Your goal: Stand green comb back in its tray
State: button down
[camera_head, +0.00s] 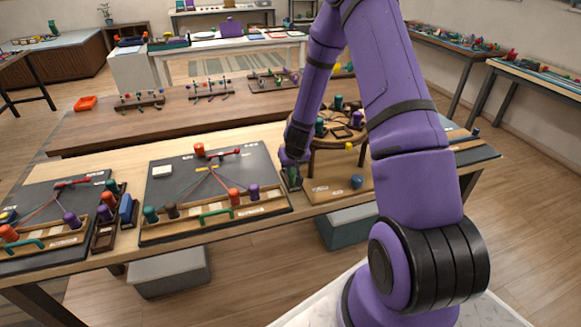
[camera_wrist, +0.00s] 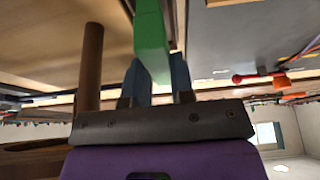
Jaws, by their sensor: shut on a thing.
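My gripper (camera_head: 292,178) is shut on the green comb (camera_wrist: 151,40), above the table near the right edge of the middle dark mat. In the wrist view the comb is a plain green bar between the two fingers, reaching out past the top edge. Its teeth do not show. In the head view only a small green part shows at the fingertips. A long wooden tray (camera_head: 240,215) with spools and a green arched handle (camera_head: 215,212) lies along the front of the middle mat. A smaller dark tray (camera_head: 103,238) stands at its left. I cannot tell which tray is the comb's.
A round wooden braiding stand (camera_head: 318,138) with spools stands just right of my gripper; a wooden post (camera_wrist: 90,70) is close in the wrist view. A blue ball-like piece (camera_head: 357,181) lies below the stand. Red pieces and cords lie on the middle mat (camera_head: 165,195).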

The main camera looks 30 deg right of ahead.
jog(key=shift+w+d+f, duration=0.2)
jog(key=shift+w+f, duration=0.45)
jog(key=shift+f, duration=0.05)
jog(key=shift+f, duration=0.35)
jog(key=c, duration=1)
grip_release()
jog(key=shift+r, duration=0.1)
